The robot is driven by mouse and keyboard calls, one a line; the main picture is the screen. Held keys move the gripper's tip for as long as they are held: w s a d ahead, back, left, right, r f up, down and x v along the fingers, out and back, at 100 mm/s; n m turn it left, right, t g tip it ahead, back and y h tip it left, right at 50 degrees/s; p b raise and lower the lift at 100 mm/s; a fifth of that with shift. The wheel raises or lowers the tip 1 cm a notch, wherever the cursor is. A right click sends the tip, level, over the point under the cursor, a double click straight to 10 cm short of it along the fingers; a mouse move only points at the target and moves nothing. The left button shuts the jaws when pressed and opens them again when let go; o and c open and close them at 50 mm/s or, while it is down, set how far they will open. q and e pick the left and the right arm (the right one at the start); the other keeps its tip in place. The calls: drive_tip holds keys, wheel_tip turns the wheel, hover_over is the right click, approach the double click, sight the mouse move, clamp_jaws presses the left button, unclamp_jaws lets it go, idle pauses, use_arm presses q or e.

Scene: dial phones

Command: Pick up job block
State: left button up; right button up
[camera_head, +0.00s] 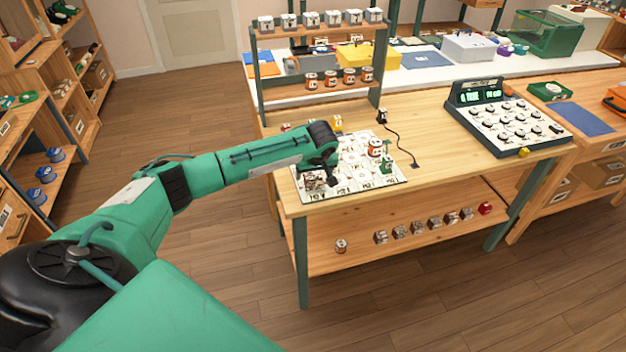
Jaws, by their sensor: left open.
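A white-and-dark block (314,181) sits at the front left corner of a white board with round printed marks (345,186) on the wooden table. I cannot read its label, so I cannot tell if it is the job block. My left gripper (328,177) reaches in from the left and points down over the board, just right of this block. It is open; its fingertips are small and partly hidden, and I cannot tell if they touch anything. Similar pale blocks stand in a row on the upper rack (319,20) and on the lower shelf (417,228). My right gripper is not in view.
A dial console (505,122) with a lit display stands at the right. The table between board and console is mostly clear.

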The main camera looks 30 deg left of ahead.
sight(313, 176)
use_arm(q)
drive_tip(key=shift+p+x, duration=0.45)
drive_tip(key=shift+x, duration=1.9)
drive_tip(key=shift+r, duration=0.1)
drive_tip(key=c, duration=1.1)
